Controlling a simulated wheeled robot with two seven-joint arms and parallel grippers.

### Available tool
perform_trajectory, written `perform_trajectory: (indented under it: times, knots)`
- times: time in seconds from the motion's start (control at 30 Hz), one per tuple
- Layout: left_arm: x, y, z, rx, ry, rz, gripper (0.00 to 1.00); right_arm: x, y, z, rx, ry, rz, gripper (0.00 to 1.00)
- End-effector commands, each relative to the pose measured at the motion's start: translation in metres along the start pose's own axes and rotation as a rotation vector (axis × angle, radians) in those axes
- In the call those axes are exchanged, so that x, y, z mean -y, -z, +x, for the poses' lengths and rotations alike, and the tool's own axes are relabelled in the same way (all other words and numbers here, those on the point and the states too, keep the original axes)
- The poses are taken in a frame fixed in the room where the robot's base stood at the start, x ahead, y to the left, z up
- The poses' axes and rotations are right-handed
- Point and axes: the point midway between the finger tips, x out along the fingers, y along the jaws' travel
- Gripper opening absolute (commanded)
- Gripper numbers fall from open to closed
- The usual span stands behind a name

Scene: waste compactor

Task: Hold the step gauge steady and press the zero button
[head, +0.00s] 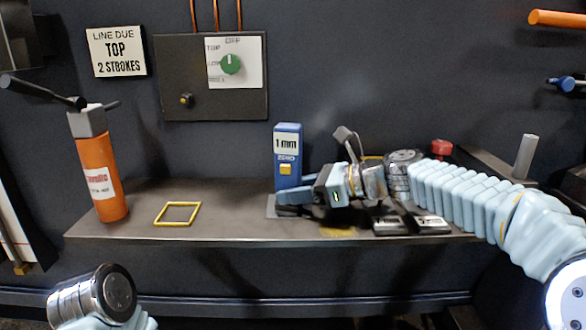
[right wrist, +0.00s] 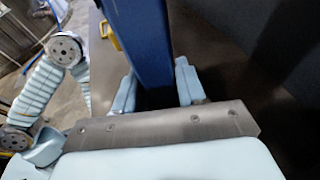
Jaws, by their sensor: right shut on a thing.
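The step gauge (head: 287,140) is a blue upright body with a "1 mm" display and stands on the bench. Its yellow zero button (head: 286,169) faces me below the word ZERO. My right gripper (head: 290,194) reaches in from the right and is shut on the gauge's lower body. In the right wrist view the blue gauge (right wrist: 143,40) stands between the two pale fingers of the gripper (right wrist: 154,88), with part of the yellow button (right wrist: 107,32) at its left side. My left arm shows at the lower left of the head view, but its gripper is out of view.
An orange pump (head: 100,180) with a black handle stands at the bench's left. A yellow square outline (head: 177,214) lies on the clear bench between pump and gauge. A wall panel with a green knob (head: 231,64) is above. Dark labelled blocks (head: 410,222) lie under my right arm.

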Motion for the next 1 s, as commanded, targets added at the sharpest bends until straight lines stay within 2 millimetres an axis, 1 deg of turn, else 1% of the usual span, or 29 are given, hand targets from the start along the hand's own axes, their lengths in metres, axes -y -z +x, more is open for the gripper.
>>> perform_trajectory:
  times: [0.03, 0.23, 0.27, 1.0]
  knots:
    - [0.0, 0.0, 0.0, 0.0, 0.0, 0.0, 0.32, 0.0001, 0.0, -0.0001, 0.0, 0.0, 0.0, 0.23]
    - [0.0, 0.0, 0.0, 0.0, 0.0, 0.0, 0.01, 0.0001, 0.0, -0.0002, 0.0, 0.0, 0.0, 0.22]
    - [0.0, 0.0, 0.0, 0.0, 0.0, 0.0, 0.0, 0.0001, 0.0, -0.0002, 0.0, 0.0, 0.0, 0.22]
    - [0.0, 0.0, 0.0, 0.0, 0.0, 0.0, 0.0, 0.0002, 0.0, -0.0003, 0.0, 0.001, 0.0, 0.22]
